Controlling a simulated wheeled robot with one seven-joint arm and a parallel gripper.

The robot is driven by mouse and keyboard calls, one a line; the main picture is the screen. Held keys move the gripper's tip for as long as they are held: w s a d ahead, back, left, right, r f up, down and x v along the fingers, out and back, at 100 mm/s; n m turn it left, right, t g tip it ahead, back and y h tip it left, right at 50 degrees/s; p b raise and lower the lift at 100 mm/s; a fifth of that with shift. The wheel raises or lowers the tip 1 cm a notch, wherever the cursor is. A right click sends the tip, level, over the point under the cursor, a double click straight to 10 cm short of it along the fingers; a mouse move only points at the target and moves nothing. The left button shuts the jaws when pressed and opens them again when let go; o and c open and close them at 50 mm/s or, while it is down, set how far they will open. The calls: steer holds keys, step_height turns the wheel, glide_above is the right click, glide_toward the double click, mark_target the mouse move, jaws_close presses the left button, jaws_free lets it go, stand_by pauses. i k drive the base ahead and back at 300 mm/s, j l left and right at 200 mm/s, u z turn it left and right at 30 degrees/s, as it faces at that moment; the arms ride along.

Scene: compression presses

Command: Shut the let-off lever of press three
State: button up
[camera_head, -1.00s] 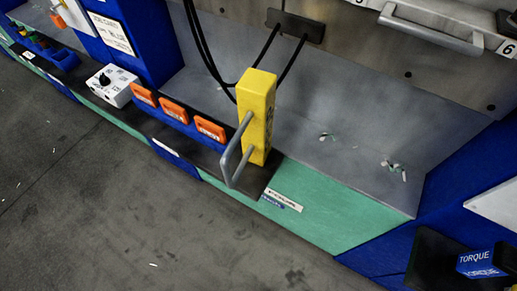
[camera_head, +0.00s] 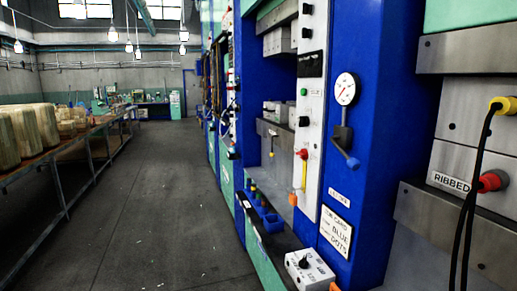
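A lever with a dark body and a blue grip (camera_head: 351,161) hangs on the blue press column, below a round white gauge (camera_head: 345,89). Its grip slants down to the right. A small plate (camera_head: 339,196) under it has lettering too small to read. Farther off, a red knob (camera_head: 302,153) with a yellow handle (camera_head: 304,176) is on a white panel. I cannot tell which press is press three, nor for sure which lever is the let-off one. My gripper is not in view.
A job card (camera_head: 335,231) reading "BLUE DOTS" is on the column above a white box with a black knob (camera_head: 306,269). A long table with stacked pale blocks (camera_head: 30,130) lines the left. The aisle floor (camera_head: 150,210) between is clear.

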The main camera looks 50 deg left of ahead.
mark_target(353, 164)
steer(key=u, duration=1)
